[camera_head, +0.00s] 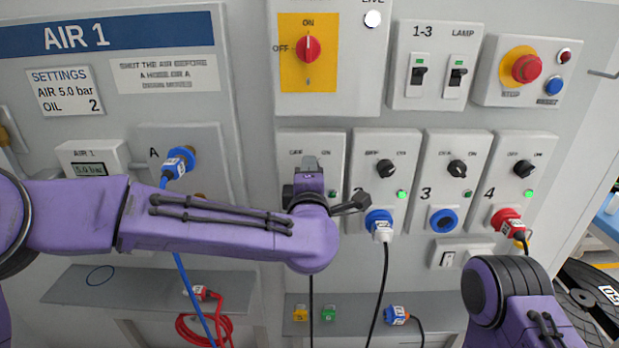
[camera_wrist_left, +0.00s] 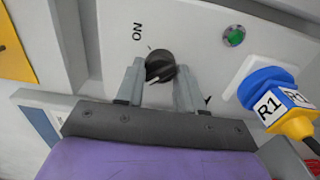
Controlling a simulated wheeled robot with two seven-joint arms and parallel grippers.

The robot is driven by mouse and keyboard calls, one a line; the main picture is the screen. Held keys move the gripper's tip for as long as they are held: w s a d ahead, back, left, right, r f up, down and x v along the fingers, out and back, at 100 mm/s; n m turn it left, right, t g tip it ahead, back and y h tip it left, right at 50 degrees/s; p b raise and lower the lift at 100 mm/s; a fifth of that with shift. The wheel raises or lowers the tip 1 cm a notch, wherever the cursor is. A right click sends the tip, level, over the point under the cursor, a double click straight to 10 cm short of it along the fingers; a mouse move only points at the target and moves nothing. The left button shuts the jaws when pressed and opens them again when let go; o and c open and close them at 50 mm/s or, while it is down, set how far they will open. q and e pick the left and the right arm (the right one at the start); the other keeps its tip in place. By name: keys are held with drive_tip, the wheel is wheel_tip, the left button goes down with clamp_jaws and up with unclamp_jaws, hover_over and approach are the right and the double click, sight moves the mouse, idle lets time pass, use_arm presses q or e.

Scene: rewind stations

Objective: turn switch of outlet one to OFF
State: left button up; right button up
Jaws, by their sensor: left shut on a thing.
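The outlet one panel (camera_head: 335,145) is partly hidden in the head view by my left gripper (camera_head: 309,178). In the left wrist view the black round switch (camera_wrist_left: 160,66) sits between the two grey fingers of my left gripper (camera_wrist_left: 160,72), which is shut on it. The pale mark on the switch points to the lower left, away from the ON print (camera_wrist_left: 138,32). The OFF print is hidden in that view. A green lamp (camera_wrist_left: 234,36) is beside the switch; I cannot tell if it is lit. My right gripper is out of view.
A blue plug tagged R1 (camera_wrist_left: 272,98) is close to the gripper in the wrist view. Outlets two (camera_head: 386,168), three (camera_head: 457,168) and four (camera_head: 523,168) stand to the right. A red main switch (camera_head: 308,48) is above. Cables hang below.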

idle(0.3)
use_arm(q)
drive_tip(key=o, duration=1)
drive_tip(key=shift+o, duration=0.2)
drive_tip(key=s+b, duration=0.2)
drive_tip(key=s, duration=0.8)
drive_tip(key=shift+s, duration=0.3)
